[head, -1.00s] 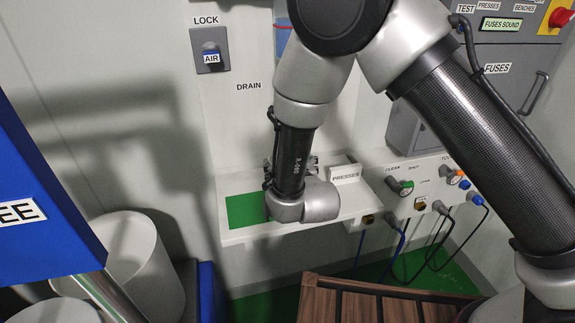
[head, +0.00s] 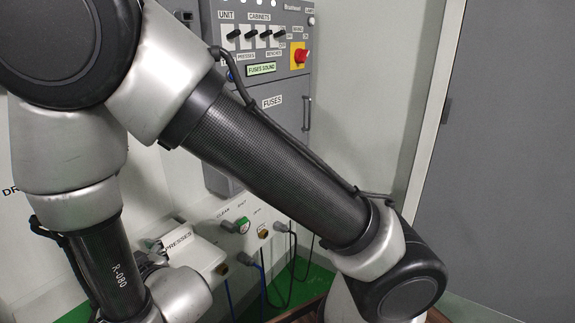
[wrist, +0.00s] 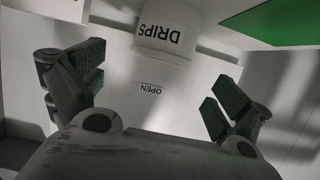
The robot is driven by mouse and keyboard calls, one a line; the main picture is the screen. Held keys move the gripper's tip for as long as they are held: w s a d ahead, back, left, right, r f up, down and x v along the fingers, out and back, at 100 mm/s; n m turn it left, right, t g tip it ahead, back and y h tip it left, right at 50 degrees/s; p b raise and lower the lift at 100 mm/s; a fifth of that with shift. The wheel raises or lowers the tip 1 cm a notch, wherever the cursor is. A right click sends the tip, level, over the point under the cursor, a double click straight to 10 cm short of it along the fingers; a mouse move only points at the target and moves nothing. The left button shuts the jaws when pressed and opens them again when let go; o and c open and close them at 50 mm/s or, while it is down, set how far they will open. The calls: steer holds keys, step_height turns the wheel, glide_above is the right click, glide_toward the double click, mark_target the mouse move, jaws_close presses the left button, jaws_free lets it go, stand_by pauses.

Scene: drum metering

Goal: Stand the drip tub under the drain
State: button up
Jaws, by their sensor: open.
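The white drip tub (wrist: 165,25), marked DRIPS, shows upside down at the top middle of the wrist view. My gripper (wrist: 155,90) is open, its green-padded fingers spread wide to the left and right. Nothing is between them but a pale surface with a small OPEN label. The tub lies beyond the fingertips, apart from them. In the head view my arm hides the tub and most of the gripper. Only the start of the DRAIN label (head: 8,190) shows at the left edge there.
A green patch (wrist: 285,22) lies at the top right of the wrist view. A fuse cabinet (head: 275,85) stands behind, and a grey door (head: 510,160) fills the right.

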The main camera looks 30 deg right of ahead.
steer(key=w+d+r+m+g+h, duration=0.1)
steer(key=w+d+r+m+g, duration=0.1)
steer(key=w+d+r, duration=0.45)
steer(key=s+d+r+g, duration=0.1)
steer(key=d+r+g, duration=0.1)
steer(key=d+r, duration=0.35)
steer(key=d+r+g, duration=0.1)
steer(key=d+r, duration=0.2)
steer(key=d, duration=0.5)
steer(key=s+d+r+m+g+h, duration=0.1)
steer(key=s+d+r+h, duration=0.1)
steer(key=s+d, duration=0.8)
steer(key=s+d+r+m+g+h, duration=0.1)
steer(key=s+d+r, duration=0.4)
steer(key=s+d, duration=0.5)
steer(key=d+g+h, duration=0.1)
steer(key=d+h, duration=0.1)
steer(key=d, duration=0.1)
steer(key=shift+d+m+g, duration=0.3)
steer(key=shift+m, duration=0.1)
